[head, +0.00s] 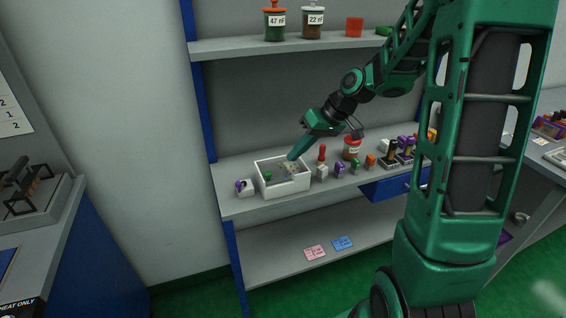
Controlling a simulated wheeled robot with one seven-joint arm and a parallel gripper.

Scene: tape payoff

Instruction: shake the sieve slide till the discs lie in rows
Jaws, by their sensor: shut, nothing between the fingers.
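A white open box (284,187) stands on the grey bench shelf. Inside it are a small green piece (268,176) and several small grey and brownish bits, too small to make out. I cannot tell a sieve slide or discs in rows from this view. My gripper (292,157) is shut and empty. It points down and left, with its tip at the back part of the box; I cannot tell whether it touches anything there.
A purple-and-white piece (244,187) sits left of the box. Several small coloured parts, a red-lidded jar (351,148) and dark stands (391,155) are to its right. An upper shelf (245,46) holds jars. Pink (314,253) and blue (342,243) notes lie below.

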